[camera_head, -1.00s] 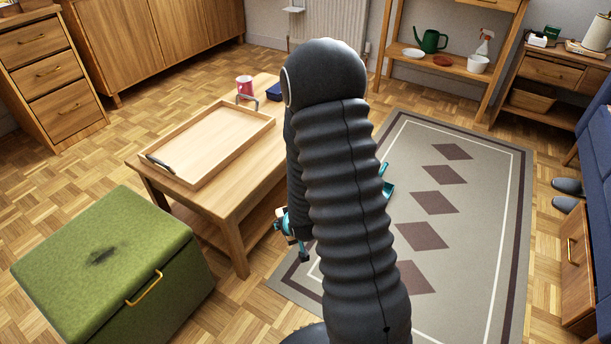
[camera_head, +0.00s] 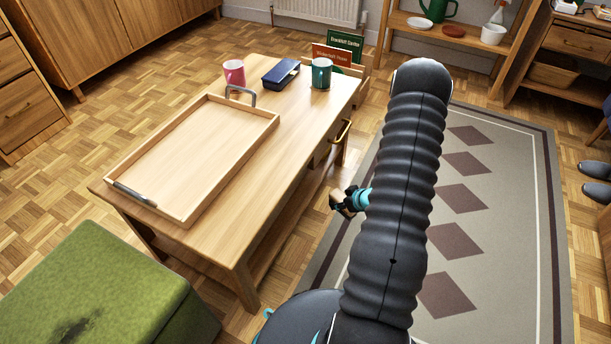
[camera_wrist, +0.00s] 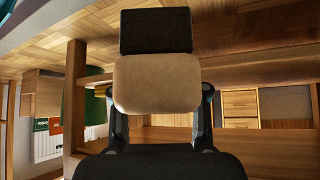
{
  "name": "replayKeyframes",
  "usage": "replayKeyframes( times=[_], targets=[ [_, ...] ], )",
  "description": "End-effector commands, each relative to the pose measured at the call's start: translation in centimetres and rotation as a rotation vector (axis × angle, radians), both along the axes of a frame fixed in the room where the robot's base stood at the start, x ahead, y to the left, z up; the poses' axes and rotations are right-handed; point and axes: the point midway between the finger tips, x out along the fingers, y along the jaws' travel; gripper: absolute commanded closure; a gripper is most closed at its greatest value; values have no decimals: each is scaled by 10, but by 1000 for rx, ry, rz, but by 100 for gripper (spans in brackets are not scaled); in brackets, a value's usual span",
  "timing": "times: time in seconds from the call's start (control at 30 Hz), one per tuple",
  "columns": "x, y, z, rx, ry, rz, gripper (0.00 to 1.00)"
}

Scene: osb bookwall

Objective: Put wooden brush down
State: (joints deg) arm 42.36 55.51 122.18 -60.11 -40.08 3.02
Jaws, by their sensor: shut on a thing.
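The wooden brush (camera_wrist: 157,84) is in my gripper (camera_wrist: 158,100), with a tan wooden body and a dark block, perhaps its bristles, above it in the wrist view. The two fingers close on the tan body from both sides. In the head view, my gripper (camera_head: 352,201) hangs beside the right long side of the coffee table, below tabletop level, with a small brown part of the brush (camera_head: 340,205) showing. My arm hides part of the rug behind it.
The coffee table (camera_head: 262,165) bears a wooden tray (camera_head: 190,160), pink mug (camera_head: 234,73), dark blue case (camera_head: 281,72) and green mug (camera_head: 321,73). Its front right top is clear. A green stool (camera_head: 110,290) stands near left; a patterned rug (camera_head: 500,200) lies right.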

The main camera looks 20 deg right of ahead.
Motion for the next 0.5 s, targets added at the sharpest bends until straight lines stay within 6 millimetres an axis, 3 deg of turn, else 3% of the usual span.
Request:
replayKeyframes(
  times=[0.5],
  targets=[
    [110, 33, 1, -1, -2, 5, 100]
  ],
)
